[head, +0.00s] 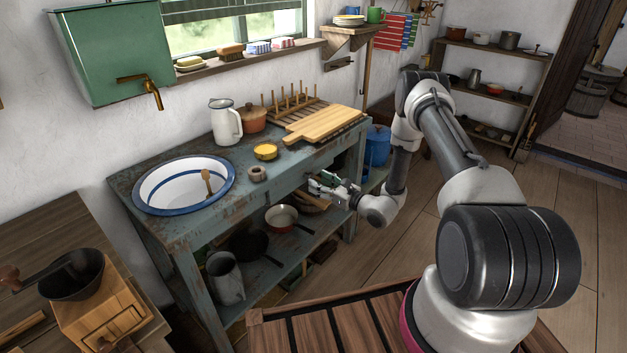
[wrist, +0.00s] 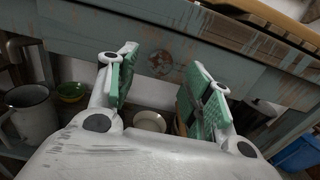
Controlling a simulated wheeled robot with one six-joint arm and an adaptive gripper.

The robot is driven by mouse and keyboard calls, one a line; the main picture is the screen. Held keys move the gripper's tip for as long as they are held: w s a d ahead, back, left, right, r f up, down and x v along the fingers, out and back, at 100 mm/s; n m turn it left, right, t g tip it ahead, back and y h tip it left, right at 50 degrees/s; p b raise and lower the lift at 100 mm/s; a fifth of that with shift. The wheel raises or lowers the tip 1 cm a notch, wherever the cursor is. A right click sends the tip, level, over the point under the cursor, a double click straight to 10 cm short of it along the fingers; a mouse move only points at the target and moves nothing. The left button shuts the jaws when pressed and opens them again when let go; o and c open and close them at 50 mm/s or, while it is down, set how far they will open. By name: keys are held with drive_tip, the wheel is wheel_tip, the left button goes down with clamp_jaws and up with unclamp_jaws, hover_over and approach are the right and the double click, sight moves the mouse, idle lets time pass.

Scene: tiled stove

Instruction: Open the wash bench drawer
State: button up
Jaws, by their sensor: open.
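The wash bench (head: 250,205) is a worn blue-grey wooden bench with a basin in its top. Its front board fills the upper part of the wrist view, where the drawer front (wrist: 205,58) looks flush with the frame. A round, rust-coloured spot, perhaps the knob (wrist: 160,64), shows on it between my fingertips. My gripper (head: 322,186) is at the bench's front, right of its middle, just below the top edge. In the wrist view my gripper (wrist: 163,66) is open, with its green-padded fingers either side of that spot. I cannot tell whether they touch the board.
On the bench top are a white-blue basin (head: 162,187), a white jug (head: 226,122) and a cutting board (head: 324,124). The lower shelf holds a metal pitcher (head: 224,277) and a pan (head: 281,216). A blue pot (head: 377,146) stands right. Open floor lies to the right.

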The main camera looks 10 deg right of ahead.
drive_tip(key=shift+x, duration=1.75)
clamp_jaws()
